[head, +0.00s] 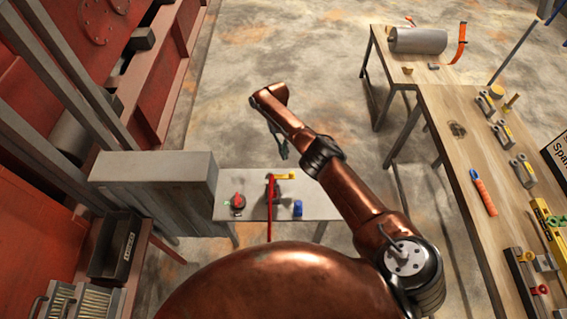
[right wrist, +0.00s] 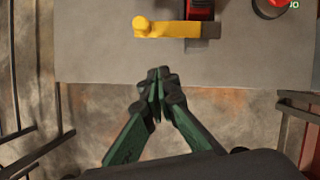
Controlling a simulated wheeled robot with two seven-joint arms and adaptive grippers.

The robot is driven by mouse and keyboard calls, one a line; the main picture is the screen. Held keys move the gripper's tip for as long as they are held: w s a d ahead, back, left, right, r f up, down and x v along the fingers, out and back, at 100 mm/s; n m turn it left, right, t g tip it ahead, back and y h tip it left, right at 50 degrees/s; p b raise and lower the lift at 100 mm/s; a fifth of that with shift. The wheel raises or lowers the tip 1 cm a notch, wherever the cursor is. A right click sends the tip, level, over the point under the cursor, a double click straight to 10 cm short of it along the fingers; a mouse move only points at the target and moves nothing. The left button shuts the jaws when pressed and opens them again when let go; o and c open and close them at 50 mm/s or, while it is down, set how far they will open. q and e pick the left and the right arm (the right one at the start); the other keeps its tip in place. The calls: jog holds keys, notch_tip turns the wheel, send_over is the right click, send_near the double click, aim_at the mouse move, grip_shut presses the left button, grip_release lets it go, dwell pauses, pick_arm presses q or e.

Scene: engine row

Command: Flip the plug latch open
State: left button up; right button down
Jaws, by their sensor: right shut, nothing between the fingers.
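The yellow plug latch (head: 285,177) lies across the far end of the dark plug on a small grey table. In the right wrist view the latch (right wrist: 170,29) is a flat bar with a rounded knob at its left end, beside the red and black plug (right wrist: 200,10). My right gripper (head: 281,149) is beyond the table's far edge in the head view, above the latch in the picture. In the right wrist view its fingertips (right wrist: 158,82) are together and empty, apart from the latch. My left gripper is not in view.
A red cable (head: 270,215) runs from the plug toward me. A red rotary switch (head: 238,201) and a blue part (head: 298,208) flank it on the grey table (head: 325,207). A grey box (head: 150,166) stands left. A wooden workbench (head: 455,175) stands right.

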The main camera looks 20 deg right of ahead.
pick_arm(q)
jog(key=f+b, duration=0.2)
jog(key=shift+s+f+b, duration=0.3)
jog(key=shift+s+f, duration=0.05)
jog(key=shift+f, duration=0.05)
pick_arm(e)
jog(key=v, duration=0.8)
jog(key=shift+s+d+r, duration=0.2)
jog(key=shift+s+r, duration=0.05)
jog(key=shift+r, duration=0.15)
jog(key=shift+w+f, duration=0.1)
jog(key=shift+a, duration=0.1)
